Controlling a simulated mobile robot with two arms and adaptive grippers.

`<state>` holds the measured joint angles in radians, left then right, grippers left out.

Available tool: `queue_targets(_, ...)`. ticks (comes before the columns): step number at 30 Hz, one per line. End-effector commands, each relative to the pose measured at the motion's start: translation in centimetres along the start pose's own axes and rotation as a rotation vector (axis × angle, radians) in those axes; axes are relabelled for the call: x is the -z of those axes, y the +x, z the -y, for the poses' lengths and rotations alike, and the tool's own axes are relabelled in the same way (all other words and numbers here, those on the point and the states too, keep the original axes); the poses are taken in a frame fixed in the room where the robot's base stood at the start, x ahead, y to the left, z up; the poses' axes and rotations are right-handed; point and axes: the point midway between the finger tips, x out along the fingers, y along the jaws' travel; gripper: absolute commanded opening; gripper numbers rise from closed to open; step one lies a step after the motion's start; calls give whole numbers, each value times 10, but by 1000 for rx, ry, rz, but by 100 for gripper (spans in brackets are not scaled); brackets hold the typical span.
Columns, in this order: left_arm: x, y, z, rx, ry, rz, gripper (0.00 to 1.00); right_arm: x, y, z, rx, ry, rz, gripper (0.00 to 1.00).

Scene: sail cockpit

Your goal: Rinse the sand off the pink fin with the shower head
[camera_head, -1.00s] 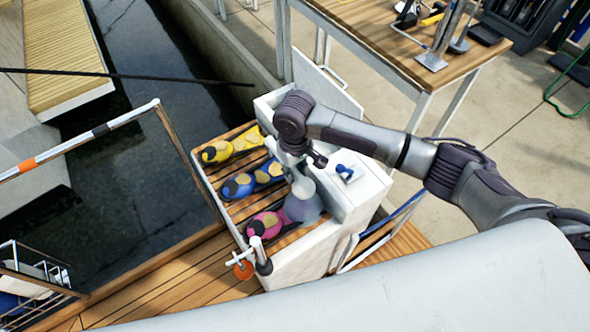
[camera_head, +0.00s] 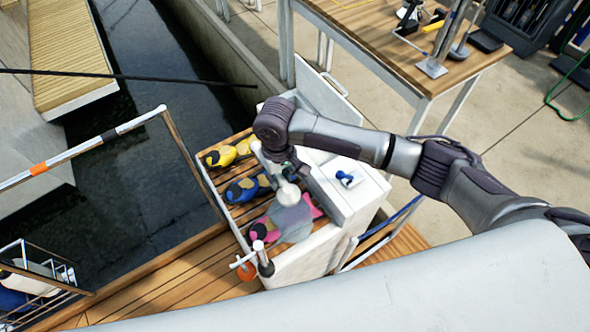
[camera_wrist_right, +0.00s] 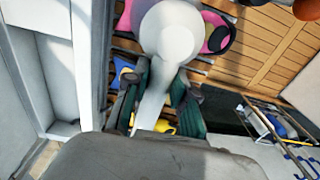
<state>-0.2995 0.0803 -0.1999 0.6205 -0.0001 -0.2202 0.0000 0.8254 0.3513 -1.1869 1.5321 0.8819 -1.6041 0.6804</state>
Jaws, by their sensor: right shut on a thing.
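The pink fin (camera_head: 318,211) lies nearest on the slatted wooden bench; its foot end (camera_head: 258,230) is dark and pink. My right gripper (camera_head: 284,165) is above the bench, shut on the white shower head (camera_head: 288,194). A greyish cone of spray comes from the head and covers the middle of the pink fin, so any sand there is hidden. In the right wrist view the fingers (camera_wrist_right: 158,100) close on the shower head's handle, and its round head (camera_wrist_right: 170,35) hides part of the pink fin (camera_wrist_right: 210,25). My left gripper is not in view.
A blue fin (camera_head: 242,190) and a yellow fin (camera_head: 226,154) lie farther back on the bench. A white box with a blue knob (camera_head: 345,178) stands right of it. A rail post (camera_head: 263,258) is in front, with dark water left.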

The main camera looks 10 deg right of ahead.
Motion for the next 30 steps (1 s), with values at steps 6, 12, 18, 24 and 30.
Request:
queue_targets(6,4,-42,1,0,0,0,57,-1,-47,49,-2,-3,-2,0)
queue_targets(12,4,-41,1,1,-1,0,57,-2,-47,60,-5,2,-1,0)
queue_targets(18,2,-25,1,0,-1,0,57,-2,-33,59,-5,1,-3,0)
queue_targets(24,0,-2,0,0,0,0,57,-2,-14,59,-6,0,-3,0)
queue_targets(30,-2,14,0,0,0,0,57,-2,-1,59,-5,0,-3,0)
